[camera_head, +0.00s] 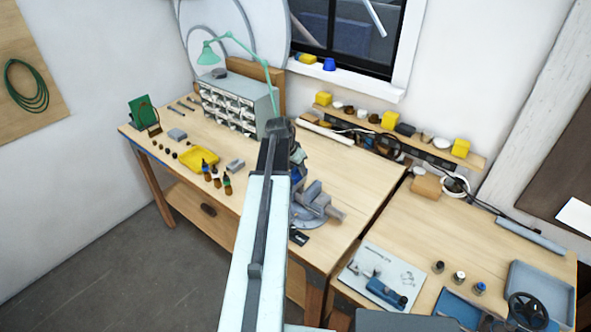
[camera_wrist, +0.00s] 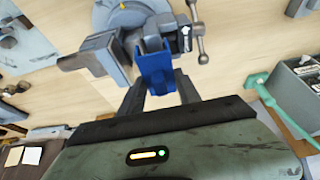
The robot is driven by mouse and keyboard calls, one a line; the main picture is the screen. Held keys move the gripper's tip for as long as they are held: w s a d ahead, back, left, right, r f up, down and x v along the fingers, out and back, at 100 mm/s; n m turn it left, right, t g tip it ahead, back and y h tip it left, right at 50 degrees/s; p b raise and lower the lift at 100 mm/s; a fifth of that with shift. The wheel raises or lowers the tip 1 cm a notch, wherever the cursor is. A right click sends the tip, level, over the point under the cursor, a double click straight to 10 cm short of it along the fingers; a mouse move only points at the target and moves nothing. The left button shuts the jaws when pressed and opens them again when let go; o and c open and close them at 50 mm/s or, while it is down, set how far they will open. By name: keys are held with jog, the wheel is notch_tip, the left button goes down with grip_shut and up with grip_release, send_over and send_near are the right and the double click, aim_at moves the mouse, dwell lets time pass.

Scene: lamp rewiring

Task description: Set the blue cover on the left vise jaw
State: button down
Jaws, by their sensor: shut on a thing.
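My gripper (camera_wrist: 160,84) is shut on the blue cover (camera_wrist: 155,71), a blue channel-shaped piece between its two fingers in the wrist view. The grey vise (camera_wrist: 118,45) lies just beyond the fingertips. The cover's far end meets the edge of one vise jaw in the picture; I cannot tell whether they touch. In the head view the vise (camera_head: 312,203) stands near the bench's front right, and my arm hides part of it. A small blue patch (camera_head: 297,172) above the vise appears to be the cover. My fingers are hidden there.
A yellow tray (camera_head: 199,159), several small bottles (camera_head: 214,174) and a drawer cabinet (camera_head: 238,104) stand left of my arm. A green lamp (camera_head: 237,50) rises behind. A second table with a white mat (camera_head: 383,274) is at right. Bare wood lies right of the vise.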

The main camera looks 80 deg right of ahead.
jog(key=shift+f+b, duration=1.2)
jog(key=shift+f, duration=0.25)
jog(key=shift+f, duration=0.25)
jog(key=c, duration=0.8)
grip_release()
jog(key=shift+o, duration=0.2)
jog(key=shift+r, duration=0.1)
jog(key=p+v, duration=0.7)
jog(key=v, duration=0.1)
